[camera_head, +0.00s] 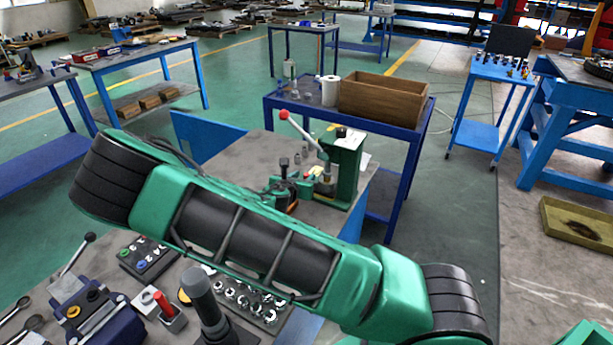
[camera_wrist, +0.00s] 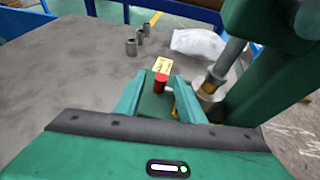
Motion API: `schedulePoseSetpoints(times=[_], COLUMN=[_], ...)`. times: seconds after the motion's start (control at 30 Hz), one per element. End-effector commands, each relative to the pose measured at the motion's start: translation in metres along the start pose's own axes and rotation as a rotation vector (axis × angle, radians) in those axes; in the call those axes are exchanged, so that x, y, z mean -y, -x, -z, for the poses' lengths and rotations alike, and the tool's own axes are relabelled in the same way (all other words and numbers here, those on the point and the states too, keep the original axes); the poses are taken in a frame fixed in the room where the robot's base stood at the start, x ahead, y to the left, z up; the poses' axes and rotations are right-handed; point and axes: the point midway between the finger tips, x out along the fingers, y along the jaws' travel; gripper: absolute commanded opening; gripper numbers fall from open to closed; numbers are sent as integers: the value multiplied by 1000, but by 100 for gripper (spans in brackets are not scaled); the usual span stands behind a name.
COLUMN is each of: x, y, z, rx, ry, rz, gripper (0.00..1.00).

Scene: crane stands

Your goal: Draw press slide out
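The green press (camera_head: 347,168) with its red-tipped lever (camera_head: 284,115) stands on the grey table behind my arm. In the wrist view its green body (camera_wrist: 276,60) rises at the right, with a metal ram (camera_wrist: 228,62) beside it. A red knob (camera_wrist: 160,84) stands upright on what looks like the press slide, a dark green plate (camera_wrist: 156,104), with a yellow piece (camera_wrist: 163,65) just beyond. My gripper (camera_wrist: 161,80) is open, its fingers on either side of the knob with visible gaps. The slide's lower part is hidden by my gripper.
Several small grey cylinders (camera_wrist: 131,47) stand left of the press, and a crumpled white sheet or bag (camera_wrist: 200,43) lies behind. The grey tabletop (camera_wrist: 60,70) at the left is clear. A blue table (camera_head: 412,128) with a wooden box (camera_head: 383,99) stands behind.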

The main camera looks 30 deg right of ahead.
Motion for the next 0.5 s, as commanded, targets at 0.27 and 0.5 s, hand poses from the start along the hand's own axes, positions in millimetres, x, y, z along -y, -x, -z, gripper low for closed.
schedulePoseSetpoints(times=[0.27,0.5], x=[1,0], y=[-33,-39], z=[0,0], rx=[0,-1], ry=[0,-1], rz=[1,-1], gripper=[36,36])
